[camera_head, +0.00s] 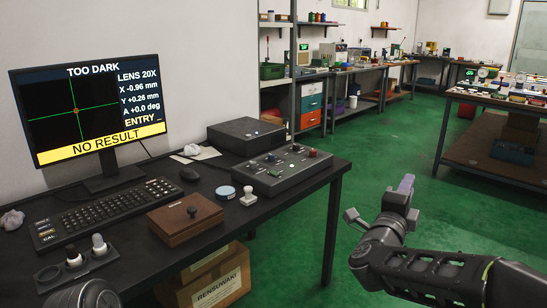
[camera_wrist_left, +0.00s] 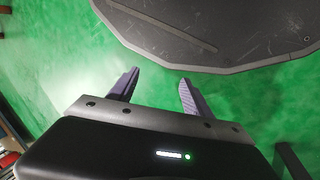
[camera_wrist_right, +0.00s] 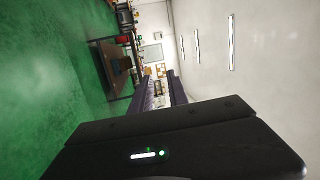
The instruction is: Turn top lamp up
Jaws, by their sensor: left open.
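A dark control box (camera_head: 283,169) with several small knobs and buttons, one of them red (camera_head: 312,153), sits on the black desk. I cannot tell which control is the top lamp's. The monitor (camera_head: 90,110) reads "TOO DARK" and "NO RESULT" on a yellow band, with "LENS 20X" at the right. My right gripper (camera_head: 379,200) is open and empty above the floor, right of the desk and apart from the box; its fingers also show in the right wrist view (camera_wrist_right: 162,88). My left gripper (camera_wrist_left: 156,88) is open and empty over green floor in the left wrist view.
The desk also holds a keyboard (camera_head: 108,211), a mouse (camera_head: 189,174), a brown wooden box (camera_head: 185,218), a blue round tin (camera_head: 226,192), a white-based stamp (camera_head: 249,196) and a black box (camera_head: 246,135). Cardboard boxes (camera_head: 212,282) stand below. Green floor right of the desk is free.

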